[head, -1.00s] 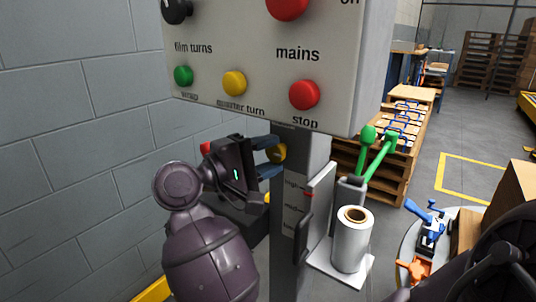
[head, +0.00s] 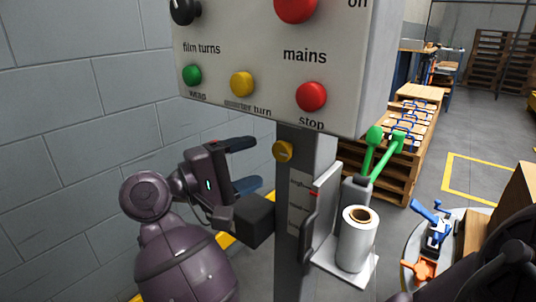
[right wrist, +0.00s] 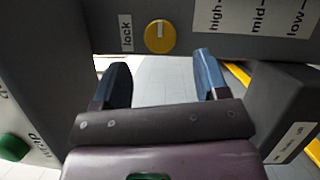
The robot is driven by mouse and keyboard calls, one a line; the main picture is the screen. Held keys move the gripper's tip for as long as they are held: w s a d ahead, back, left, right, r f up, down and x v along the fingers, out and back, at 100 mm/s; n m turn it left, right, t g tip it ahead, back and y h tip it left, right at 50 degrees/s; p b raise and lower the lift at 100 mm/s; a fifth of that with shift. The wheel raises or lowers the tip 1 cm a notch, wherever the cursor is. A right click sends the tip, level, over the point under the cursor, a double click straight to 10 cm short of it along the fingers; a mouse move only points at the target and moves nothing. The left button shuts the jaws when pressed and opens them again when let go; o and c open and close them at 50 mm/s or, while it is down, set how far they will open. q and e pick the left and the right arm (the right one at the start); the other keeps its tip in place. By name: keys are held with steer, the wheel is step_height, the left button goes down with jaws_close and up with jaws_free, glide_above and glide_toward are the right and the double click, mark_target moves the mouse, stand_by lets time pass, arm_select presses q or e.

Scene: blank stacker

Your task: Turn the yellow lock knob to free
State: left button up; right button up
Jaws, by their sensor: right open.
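The yellow lock knob (head: 283,151) is on the grey column below the control panel. In the right wrist view the knob (right wrist: 160,37) has a pale mark, upright in the picture, and a "lock" label (right wrist: 126,33) to its left. No "free" label shows. My right gripper (head: 257,162) is open and empty, just left of the knob and apart from it. In the right wrist view its two blue fingers (right wrist: 160,60) are spread, with the knob beyond the gap between them. My left gripper is not in view.
The control panel (head: 270,60) with several buttons overhangs the column. A film roll (head: 357,238) stands on a carriage (head: 328,257) right of the column, near green handles (head: 385,152). A dark block (head: 254,220) juts out below my gripper. A block wall (head: 80,110) is at left.

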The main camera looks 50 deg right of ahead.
steer(key=shift+v, duration=2.65)
